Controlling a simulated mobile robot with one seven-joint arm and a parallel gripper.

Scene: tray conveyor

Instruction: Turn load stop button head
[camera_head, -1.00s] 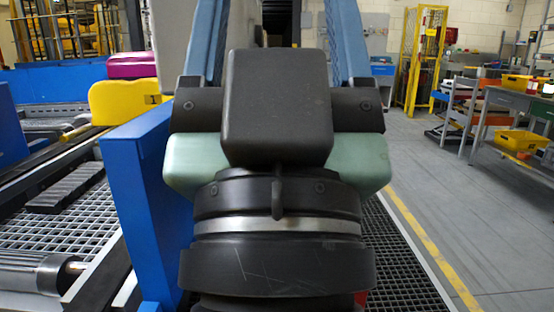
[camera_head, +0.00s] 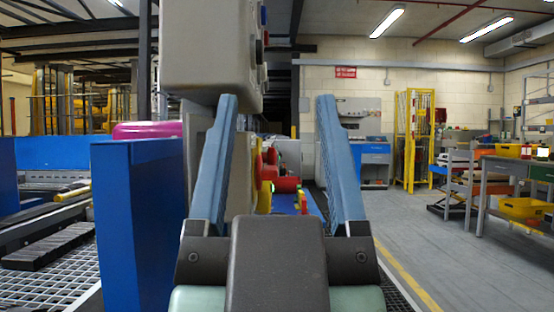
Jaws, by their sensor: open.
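My gripper (camera_head: 277,100) is in the lower middle of the head view, with its two blue fingers pointing up and away, wide apart and empty. A red button head (camera_head: 266,172) shows side-on between the fingers, beyond the black palm and nearer the left finger. It sits by a yellow part on the side of a grey panel, partly hidden by the left finger. A red cylinder-like thing (camera_head: 288,184) shows just right of it. I cannot tell which red part is the load stop button, or whether a finger touches it.
A grey control box (camera_head: 205,50) with small buttons on its right side hangs above the left finger. A blue post (camera_head: 135,215) stands close on the left beside conveyor grating. A yellow cage (camera_head: 413,140) and benches stand at the right, with open floor before them.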

